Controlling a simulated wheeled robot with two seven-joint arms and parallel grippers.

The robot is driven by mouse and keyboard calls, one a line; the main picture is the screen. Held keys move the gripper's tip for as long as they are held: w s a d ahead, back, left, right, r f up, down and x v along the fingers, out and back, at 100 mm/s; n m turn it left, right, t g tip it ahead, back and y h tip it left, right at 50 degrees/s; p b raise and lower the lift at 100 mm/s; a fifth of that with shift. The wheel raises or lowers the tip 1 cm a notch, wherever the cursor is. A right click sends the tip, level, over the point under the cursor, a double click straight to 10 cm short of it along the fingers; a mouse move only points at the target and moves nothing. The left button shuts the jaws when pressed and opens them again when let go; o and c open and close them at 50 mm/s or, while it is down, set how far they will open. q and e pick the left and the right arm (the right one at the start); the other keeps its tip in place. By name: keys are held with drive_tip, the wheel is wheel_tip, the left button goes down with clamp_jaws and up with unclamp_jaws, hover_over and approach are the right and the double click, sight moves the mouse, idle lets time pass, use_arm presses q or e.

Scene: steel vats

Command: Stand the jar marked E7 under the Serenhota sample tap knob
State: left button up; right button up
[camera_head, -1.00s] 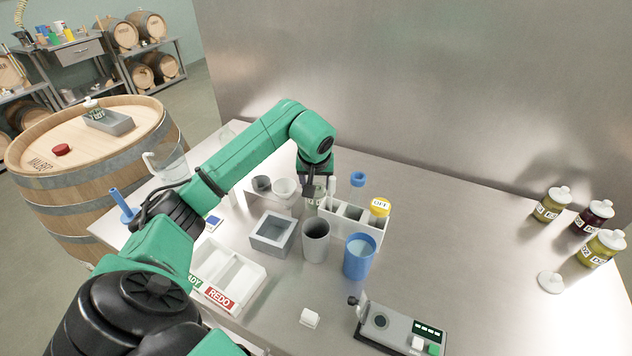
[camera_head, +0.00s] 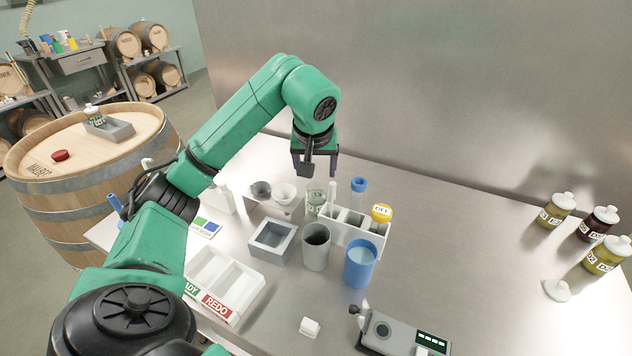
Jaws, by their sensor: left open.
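My left gripper (camera_head: 314,168) is open and empty, with its fingers pointing down. It is above the back of a white rack (camera_head: 362,238). A pale green jar (camera_head: 316,203) with a light label stands upright at the rack's left end, below the gripper and apart from it. Its mark is too small to read. Another labelled jar (camera_head: 94,115) sits in a grey block on the barrel at the left, its mark also unclear. I cannot tell which jar is E7. No Serenhota sample tap knob shows. My right gripper is not in view.
Beside the rack are a grey cup (camera_head: 316,256), a blue cup (camera_head: 359,268) and a grey square box (camera_head: 273,236). A white tray (camera_head: 222,280) marked REDO and a grey device (camera_head: 400,331) are nearer. The right middle is clear.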

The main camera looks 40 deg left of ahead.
use_arm(q)
drive_tip(key=shift+s+d+r, duration=0.1)
drive_tip(key=shift+s+r, duration=0.1)
drive_tip(key=shift+r, duration=0.4)
drive_tip(key=shift+o, duration=0.3)
drive_tip(key=shift+d+r, duration=0.1)
drive_tip(key=s+a+f+n+t+h+b, duration=0.1)
drive_tip(key=s+n+t+h+b, duration=0.15)
drive_tip(key=n, duration=0.65)
drive_tip(key=s+a+f+n+t+h+b, duration=0.15)
drive_tip(key=n+b, duration=0.25)
drive_tip(key=n, duration=0.6)
drive_tip(key=n+t+p, duration=0.1)
drive_tip(key=n+p, duration=0.3)
drive_tip(key=n, duration=0.4)
approach(313, 190)
drive_tip(key=w+d+f, duration=0.2)
drive_tip(key=w, duration=0.1)
drive_tip(key=w+d+f, duration=0.1)
drive_tip(key=f, duration=0.1)
drive_tip(key=shift+w, duration=0.25)
drive_tip(key=shift+w+f, duration=0.1)
drive_tip(key=shift+f, duration=0.05)
clamp_jaws()
